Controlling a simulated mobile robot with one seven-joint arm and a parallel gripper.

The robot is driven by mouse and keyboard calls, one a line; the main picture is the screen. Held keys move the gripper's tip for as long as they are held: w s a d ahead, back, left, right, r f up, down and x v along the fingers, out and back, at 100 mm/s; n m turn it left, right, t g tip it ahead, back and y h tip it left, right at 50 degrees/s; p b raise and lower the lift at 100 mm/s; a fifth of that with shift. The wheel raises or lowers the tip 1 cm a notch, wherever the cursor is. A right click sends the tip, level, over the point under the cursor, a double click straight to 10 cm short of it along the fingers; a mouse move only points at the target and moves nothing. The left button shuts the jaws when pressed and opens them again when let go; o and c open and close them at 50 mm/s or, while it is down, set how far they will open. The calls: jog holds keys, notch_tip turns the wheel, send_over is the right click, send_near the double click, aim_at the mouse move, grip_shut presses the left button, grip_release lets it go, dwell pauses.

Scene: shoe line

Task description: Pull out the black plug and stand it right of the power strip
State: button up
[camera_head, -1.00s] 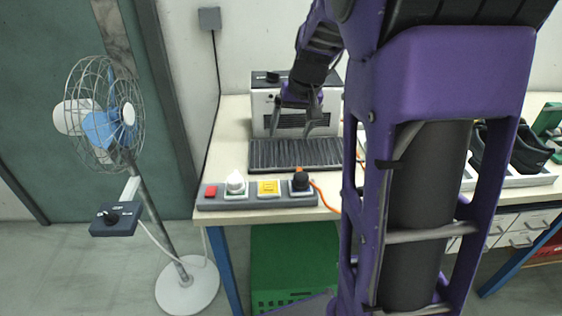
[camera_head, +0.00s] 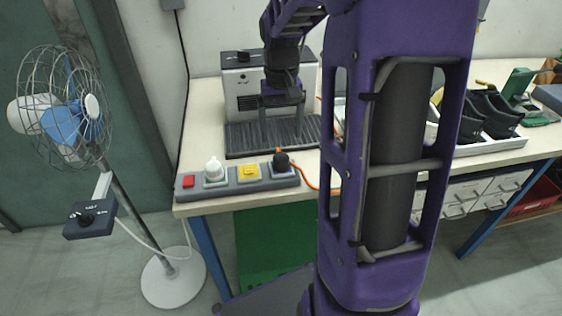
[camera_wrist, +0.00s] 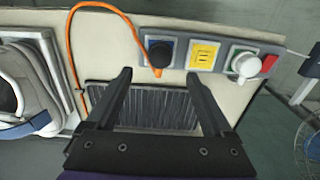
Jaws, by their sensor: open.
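The grey power strip (camera_head: 225,188) lies along the front edge of the table. The black plug (camera_head: 281,162) stands in its rightmost socket, with an orange cord running off to the right. It also shows in the wrist view (camera_wrist: 158,55), with the cord looping to the left there. A white plug (camera_head: 213,169) sits in the strip near a red switch (camera_head: 188,181), and a yellow-covered socket (camera_head: 249,172) lies between the two plugs. My gripper (camera_head: 282,142) is open and empty, with its fingers pointing down above the dark ribbed mat, behind the black plug.
A white machine box (camera_head: 243,84) stands at the back behind the ribbed mat (camera_head: 238,146). A tray of black shoes (camera_head: 490,115) is on the right. A fan (camera_head: 62,112) stands left of the table. My arm hides part of the table right of the strip.

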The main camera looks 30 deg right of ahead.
aim_at(281, 155)
notch_tip(281, 155, down, 8)
jog(key=b, duration=0.6)
jog(key=shift+r, duration=0.2)
jog(key=shift+f, duration=0.7)
dwell(0.5)
jog(key=shift+c, duration=0.2)
grip_shut()
jog(key=shift+r+p, duration=0.1)
jog(key=shift+p, duration=0.2)
jog(key=shift+r+p, duration=2.4)
jog(key=shift+r, duration=0.55)
